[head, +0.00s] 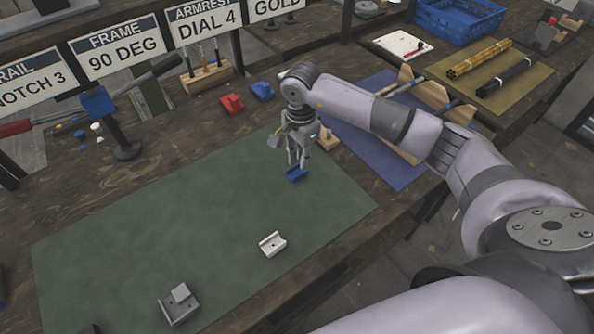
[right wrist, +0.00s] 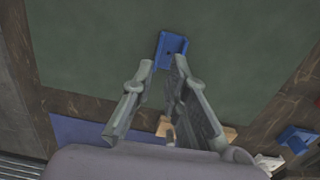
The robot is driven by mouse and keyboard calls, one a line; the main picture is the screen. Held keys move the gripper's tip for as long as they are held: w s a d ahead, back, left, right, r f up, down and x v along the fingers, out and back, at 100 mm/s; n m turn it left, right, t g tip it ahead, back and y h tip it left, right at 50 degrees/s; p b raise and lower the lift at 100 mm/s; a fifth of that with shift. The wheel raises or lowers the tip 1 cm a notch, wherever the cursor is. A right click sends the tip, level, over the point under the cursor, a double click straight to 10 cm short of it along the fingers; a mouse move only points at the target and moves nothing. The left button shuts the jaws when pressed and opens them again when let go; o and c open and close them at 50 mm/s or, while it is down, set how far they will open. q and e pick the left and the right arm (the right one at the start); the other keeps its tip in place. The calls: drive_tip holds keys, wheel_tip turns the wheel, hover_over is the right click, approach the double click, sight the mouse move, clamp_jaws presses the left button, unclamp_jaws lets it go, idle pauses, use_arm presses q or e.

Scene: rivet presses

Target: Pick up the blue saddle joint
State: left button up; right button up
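The blue saddle joint (head: 297,175) lies on the green mat (head: 130,235), near the mat's far right side. In the right wrist view the blue saddle joint (right wrist: 172,45) shows a U-shaped channel. My right gripper (head: 297,162) points down just over it, its fingertips close to the joint. In the right wrist view my right gripper (right wrist: 163,64) has its fingers apart, with one fingertip overlapping the joint's lower edge. I cannot tell whether it touches. My left gripper is not in view.
A white saddle joint (head: 272,244) and a grey block (head: 179,305) lie on the mat. A red part (head: 232,104) and another blue part (head: 262,91) sit behind it. A blue mat (head: 375,150) with wooden racks lies to the right.

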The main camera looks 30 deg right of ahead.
sight(300, 174)
drive_tip(key=f+p, duration=0.1)
drive_tip(key=f, duration=0.1)
drive_tip(key=f+p, duration=0.1)
drive_tip(key=f, duration=0.2)
drive_tip(key=shift+s, duration=0.2)
drive_tip(key=shift+f, duration=0.2)
drive_tip(key=shift+c, duration=0.4)
clamp_jaws()
drive_tip(key=shift+r, duration=0.1)
